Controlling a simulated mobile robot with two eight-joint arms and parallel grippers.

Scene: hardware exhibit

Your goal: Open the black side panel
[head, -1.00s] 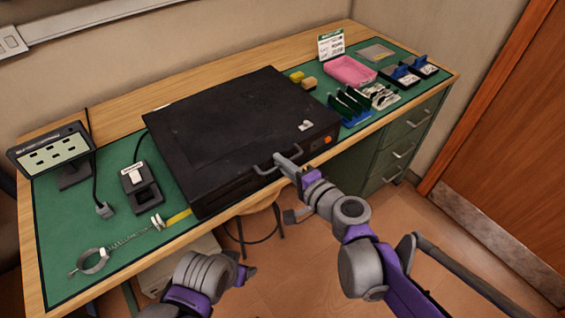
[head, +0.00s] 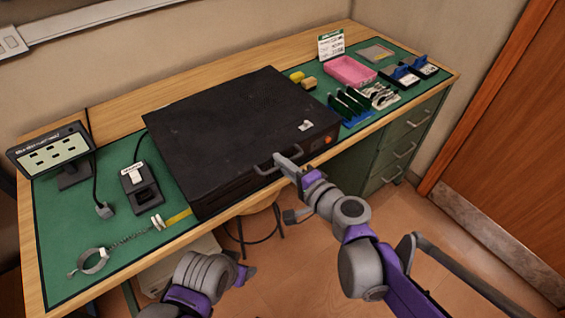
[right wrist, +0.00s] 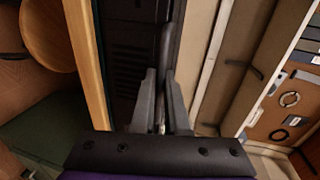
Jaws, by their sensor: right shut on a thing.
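A black case (head: 215,155) lies flat on the green mat, and its broad black side panel (head: 235,115) faces up. The panel looks closed, lying flush on the case. A grey handle (head: 262,168) stands out from the front edge of the case. My right gripper (head: 284,161) is shut on the right part of this handle. In the right wrist view, the fingers (right wrist: 161,100) close around the dark handle bar (right wrist: 166,45). My left gripper (head: 246,273) is low in front of the table, away from the case; its jaw gap is not clear.
Left of the case are a small display (head: 52,150), a black device (head: 140,186) and a wrist strap (head: 92,261). To the right are a pink tray (head: 350,71), blue-and-black parts (head: 408,77) and upright green boards (head: 350,103). A stool (head: 258,207) stands under the table.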

